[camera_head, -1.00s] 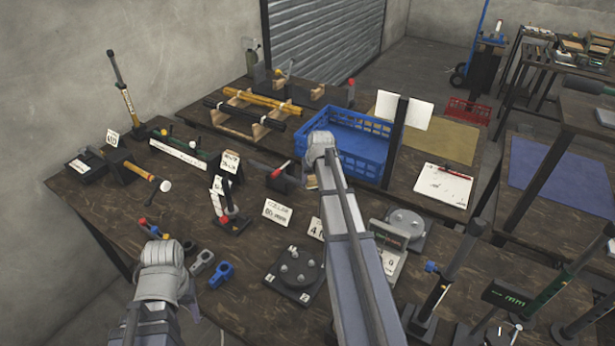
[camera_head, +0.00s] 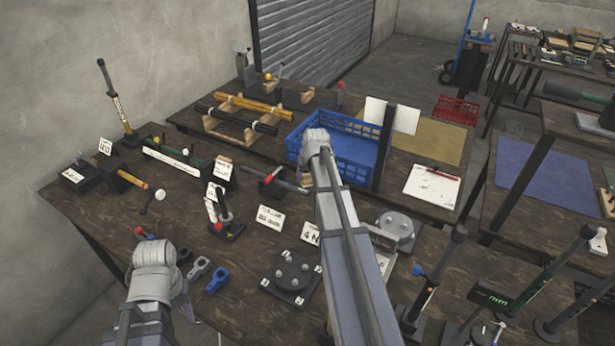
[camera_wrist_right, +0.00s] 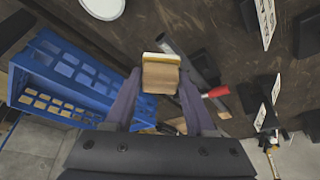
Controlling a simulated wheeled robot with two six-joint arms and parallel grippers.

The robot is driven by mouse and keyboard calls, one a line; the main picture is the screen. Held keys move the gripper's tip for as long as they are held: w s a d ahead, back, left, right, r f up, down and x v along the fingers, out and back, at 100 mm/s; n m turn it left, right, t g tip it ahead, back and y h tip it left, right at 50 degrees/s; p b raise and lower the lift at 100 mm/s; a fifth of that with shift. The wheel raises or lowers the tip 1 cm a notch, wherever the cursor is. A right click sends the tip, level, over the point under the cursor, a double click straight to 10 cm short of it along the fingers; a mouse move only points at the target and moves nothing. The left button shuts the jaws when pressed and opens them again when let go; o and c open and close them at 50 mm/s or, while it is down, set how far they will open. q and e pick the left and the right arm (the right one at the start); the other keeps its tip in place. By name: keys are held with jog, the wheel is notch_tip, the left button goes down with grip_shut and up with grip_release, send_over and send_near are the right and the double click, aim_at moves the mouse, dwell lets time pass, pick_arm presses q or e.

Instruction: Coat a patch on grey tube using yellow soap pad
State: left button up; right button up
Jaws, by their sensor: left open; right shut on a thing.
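The yellow soap pad (camera_wrist_right: 160,58) is a brown block with a pale yellow layer on its far face. It sits between the two fingers of my right gripper (camera_wrist_right: 160,75), which is shut on it. In the head view my right arm hides the pad. A grey tube (camera_head: 291,185) lies by a dark holder with a red knob, left of my right gripper. In the right wrist view a grey tube (camera_wrist_right: 205,68) shows just beyond the pad; I cannot tell whether they touch. My left gripper (camera_head: 172,300) is open over the table's front left, its fingers mostly hidden.
A blue crate (camera_head: 357,151) stands right beside my right gripper; it also shows in the right wrist view (camera_wrist_right: 62,80). A dark upright post (camera_head: 384,150) stands right of it. Label cards, a round plate fixture (camera_head: 293,275) and blue and grey clamps crowd the table.

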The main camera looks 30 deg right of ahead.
aim_at(307, 175)
jog(key=shift+r+p, duration=0.75)
jog(key=shift+r, duration=0.35)
notch_tip(307, 175, up, 3)
jog(key=p, duration=0.3)
